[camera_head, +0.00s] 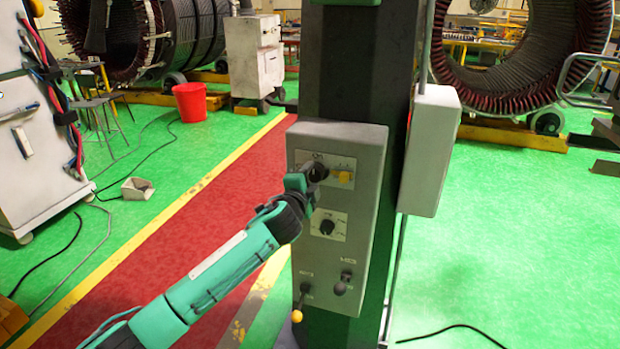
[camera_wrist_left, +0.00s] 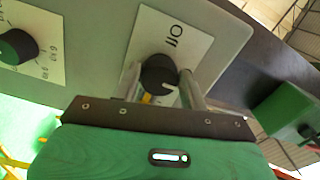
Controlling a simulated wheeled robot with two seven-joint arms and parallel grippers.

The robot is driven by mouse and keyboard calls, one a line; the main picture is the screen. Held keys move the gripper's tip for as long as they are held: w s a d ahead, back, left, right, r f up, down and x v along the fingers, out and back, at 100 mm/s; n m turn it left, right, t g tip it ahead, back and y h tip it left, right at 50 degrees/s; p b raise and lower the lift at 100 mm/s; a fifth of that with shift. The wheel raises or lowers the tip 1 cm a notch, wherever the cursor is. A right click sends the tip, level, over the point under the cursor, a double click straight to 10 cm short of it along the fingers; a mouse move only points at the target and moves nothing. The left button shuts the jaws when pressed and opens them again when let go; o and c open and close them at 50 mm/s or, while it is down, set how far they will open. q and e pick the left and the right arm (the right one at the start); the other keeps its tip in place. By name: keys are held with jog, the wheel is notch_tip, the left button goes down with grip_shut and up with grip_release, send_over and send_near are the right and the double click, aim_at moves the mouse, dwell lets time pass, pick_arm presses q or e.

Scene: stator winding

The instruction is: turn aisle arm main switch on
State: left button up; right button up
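A grey control panel (camera_head: 303,252) is fixed to a dark column. Its top plate carries a black knob (camera_head: 318,172), partly covered by my left gripper (camera_head: 308,182), and a yellow handle (camera_head: 342,176) to the right. In the left wrist view the black knob (camera_wrist_left: 158,74) sits below a label reading "Off", with a pale mark on its lower right. My left gripper's two fingers (camera_wrist_left: 161,88) stand apart on either side of it. Small gaps seem to show; contact is not clear. My right gripper is not in view.
Another black knob (camera_head: 327,227) is lower on the panel, with a yellow-tipped lever (camera_head: 297,315) and a dark lever (camera_head: 342,284) below. A pale box (camera_head: 432,150) is on the column's right side. A red bucket (camera_head: 189,102) stands on the floor behind. Green floor lies open right.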

pick_arm(q)
jog(key=o, duration=0.3)
jog(key=shift+o, duration=0.2)
jog(key=shift+s+a+f, duration=0.15)
jog(key=shift+s+a, duration=0.05)
jog(key=shift+s, duration=0.45)
jog(key=b+v, duration=0.3)
jog(key=v, duration=0.9)
jog(key=shift+s+b, duration=0.2)
jog(key=shift+b, duration=0.15)
jog(key=shift+a, duration=0.1)
